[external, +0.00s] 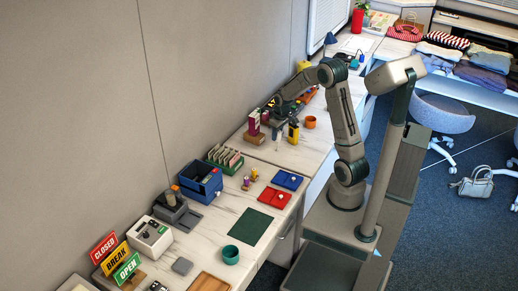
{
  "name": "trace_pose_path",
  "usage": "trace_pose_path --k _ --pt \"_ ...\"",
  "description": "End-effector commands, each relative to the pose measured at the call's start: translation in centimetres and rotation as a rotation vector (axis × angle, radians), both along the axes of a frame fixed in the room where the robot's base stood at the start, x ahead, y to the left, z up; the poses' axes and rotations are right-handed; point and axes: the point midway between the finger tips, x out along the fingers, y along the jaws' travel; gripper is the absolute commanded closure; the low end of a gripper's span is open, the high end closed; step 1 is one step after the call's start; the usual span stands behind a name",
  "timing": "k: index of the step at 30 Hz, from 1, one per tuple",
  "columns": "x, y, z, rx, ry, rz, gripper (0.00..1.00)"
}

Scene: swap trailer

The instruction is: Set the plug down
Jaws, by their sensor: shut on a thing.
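My arm reaches left over the back part of the long counter (232,135). My gripper (277,122) points down above the counter, close to the wall. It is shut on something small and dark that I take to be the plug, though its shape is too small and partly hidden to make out. I cannot tell whether the plug touches the counter.
A yellow and black item (293,132) and an orange cup (310,122) stand right of my gripper. A purple and pink box (254,123) stands to the left. A blue bin (201,181), red tray (274,197) and blue tray (288,179) lie nearer the front.

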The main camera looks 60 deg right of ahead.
Motion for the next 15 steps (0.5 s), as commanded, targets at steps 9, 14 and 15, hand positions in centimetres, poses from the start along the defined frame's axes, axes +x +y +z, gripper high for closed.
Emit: trace_pose_path --k 9,14,15 --pt "0.0 0.0 -3.5 0.0 0.002 0.0 0.88" --pt "-0.1 0.0 -5.7 0.002 0.004 -0.001 0.88" --pt "0.0 0.0 -6.2 0.001 0.002 -0.001 0.88"
